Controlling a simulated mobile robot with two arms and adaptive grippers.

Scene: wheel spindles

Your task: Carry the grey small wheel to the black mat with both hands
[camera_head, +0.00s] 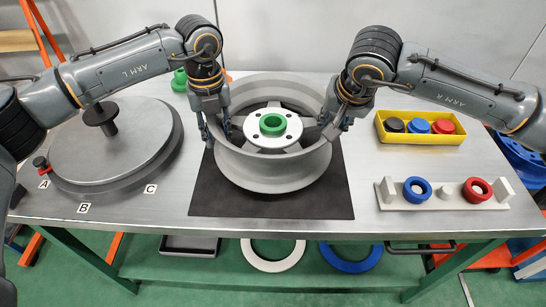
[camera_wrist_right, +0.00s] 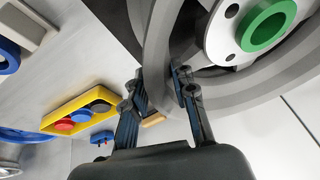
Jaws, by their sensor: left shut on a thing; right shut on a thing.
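The grey small wheel (camera_head: 272,178) lies flat over the black mat (camera_head: 325,203), with a green ring (camera_head: 272,124) around its hub opening. I cannot tell whether it touches the mat or hangs just above it. My left gripper (camera_head: 217,137) is shut on the left side of the wheel's rim. My right gripper (camera_head: 335,127) is shut on the right side of the rim. In the right wrist view, the fingers of the right gripper (camera_wrist_right: 158,85) straddle the wheel's rim (camera_wrist_right: 168,35). The wheel hides the middle and back of the mat.
A round grey turntable (camera_head: 110,150) with a black knob stands on the left of the table (camera_head: 385,225). A yellow bin (camera_head: 420,137) with black, blue and red rings is at the right. A grey rack (camera_head: 445,198) with blue and red rings stands in front of it.

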